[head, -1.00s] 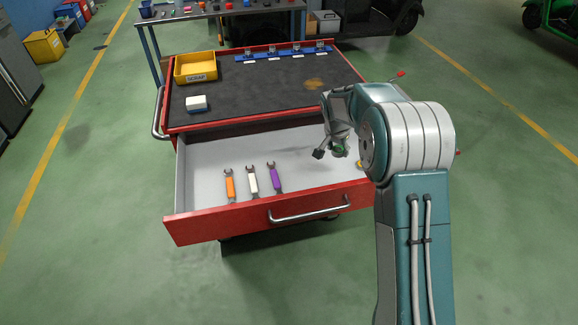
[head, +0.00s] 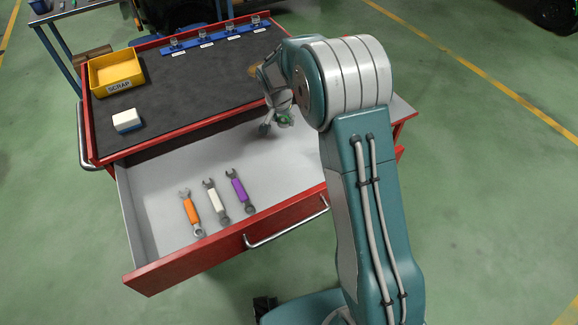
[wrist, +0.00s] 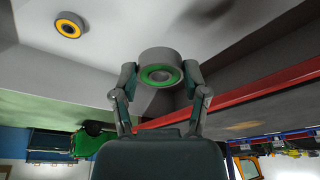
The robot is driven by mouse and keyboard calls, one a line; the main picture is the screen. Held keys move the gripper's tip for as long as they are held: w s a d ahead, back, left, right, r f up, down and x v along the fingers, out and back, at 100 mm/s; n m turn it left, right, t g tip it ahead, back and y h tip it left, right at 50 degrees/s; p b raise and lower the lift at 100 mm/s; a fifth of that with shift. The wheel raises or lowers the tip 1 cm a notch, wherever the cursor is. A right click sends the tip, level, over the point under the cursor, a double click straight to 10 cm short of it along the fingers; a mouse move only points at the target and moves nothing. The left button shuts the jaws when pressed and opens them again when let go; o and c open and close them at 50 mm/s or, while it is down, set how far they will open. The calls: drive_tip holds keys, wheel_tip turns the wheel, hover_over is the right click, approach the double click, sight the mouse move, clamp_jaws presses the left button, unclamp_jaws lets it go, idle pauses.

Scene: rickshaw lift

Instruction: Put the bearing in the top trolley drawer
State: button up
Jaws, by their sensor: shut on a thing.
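My gripper (head: 273,124) is over the far right part of the open top trolley drawer (head: 160,215), whose inside is pale grey. In the wrist view my gripper (wrist: 160,88) is shut on a grey bearing with a green ring (wrist: 161,65), one finger on each side. A bit of the green shows in the head view (head: 285,118). I cannot tell whether the held bearing touches the drawer floor. A second bearing with a yellow-orange ring (wrist: 69,25) lies in the drawer in the wrist view; my arm hides it in the head view.
Wrenches with orange (head: 191,211), white (head: 216,201) and purple (head: 240,189) grips lie in the drawer. The dark trolley top (head: 200,90) carries a yellow scrap bin (head: 115,73), a white-and-blue block (head: 126,121) and a blue rack (head: 214,37). Green floor is clear at the right.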

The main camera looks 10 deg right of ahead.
drive_tip(key=s+d+f, duration=0.2)
drive_tip(key=s, duration=0.3)
hover_over(302, 169)
drive_tip(key=f, duration=0.5)
drive_tip(key=shift+a+f, duration=0.3)
drive_tip(key=f, duration=0.3)
drive_tip(key=shift+s+d+f, duration=0.1)
drive_tip(key=shift+s+f, duration=0.25)
drive_tip(key=shift+f, duration=0.05)
drive_tip(key=o, duration=1.2)
drive_tip(key=shift+f, duration=0.1)
drive_tip(key=shift+c, duration=0.2)
